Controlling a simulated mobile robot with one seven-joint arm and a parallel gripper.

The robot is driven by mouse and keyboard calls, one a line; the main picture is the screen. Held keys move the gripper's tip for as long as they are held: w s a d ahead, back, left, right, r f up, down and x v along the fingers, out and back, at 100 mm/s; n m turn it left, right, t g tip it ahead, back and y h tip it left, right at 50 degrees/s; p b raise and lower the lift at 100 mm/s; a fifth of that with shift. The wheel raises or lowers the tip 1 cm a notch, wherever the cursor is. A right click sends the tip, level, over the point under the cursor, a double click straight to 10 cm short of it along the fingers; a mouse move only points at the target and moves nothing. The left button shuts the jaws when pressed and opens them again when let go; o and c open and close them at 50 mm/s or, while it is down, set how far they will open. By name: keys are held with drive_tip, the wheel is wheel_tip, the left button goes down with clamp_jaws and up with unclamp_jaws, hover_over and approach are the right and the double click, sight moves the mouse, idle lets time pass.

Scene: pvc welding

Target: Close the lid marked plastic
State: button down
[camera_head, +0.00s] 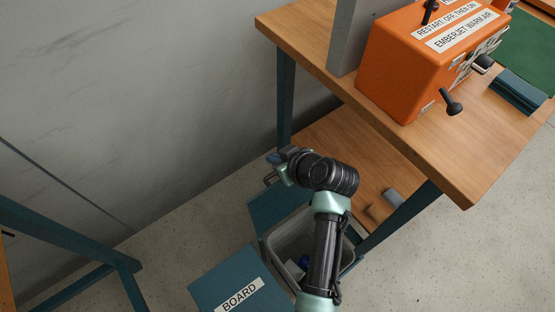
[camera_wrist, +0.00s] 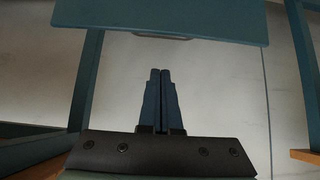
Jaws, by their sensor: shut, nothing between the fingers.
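A teal lid (camera_head: 280,207) stands open at the back of a grey bin (camera_head: 275,246); no marking shows on its visible face. A metal handle (camera_head: 269,180) is at its upper edge. In the wrist view a teal panel (camera_wrist: 160,14), seemingly this lid, spans the top with a handle (camera_wrist: 162,36) at its near edge. My gripper (camera_head: 272,159) is beside the lid's upper edge. In the wrist view its fingers (camera_wrist: 160,72) are together and empty, apart from the handle in the picture. The word plastic is not visible anywhere.
A teal lid marked BOARD (camera_head: 225,283) lies in front of the bin, left of my arm. A blue item (camera_head: 304,262) is inside the bin. A wooden workbench (camera_head: 440,165) with an orange machine (camera_head: 415,60) stands at right. A grey wall (camera_head: 130,90) is behind.

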sight(281, 195)
drive_tip(key=b+x, duration=0.2)
drive_tip(key=x, duration=0.4)
drive_tip(key=s+d, duration=0.2)
drive_tip(key=s, duration=0.1)
drive_tip(key=shift+s+d+f, duration=0.1)
drive_tip(key=shift+s+d, duration=0.1)
drive_tip(key=shift+s, duration=0.1)
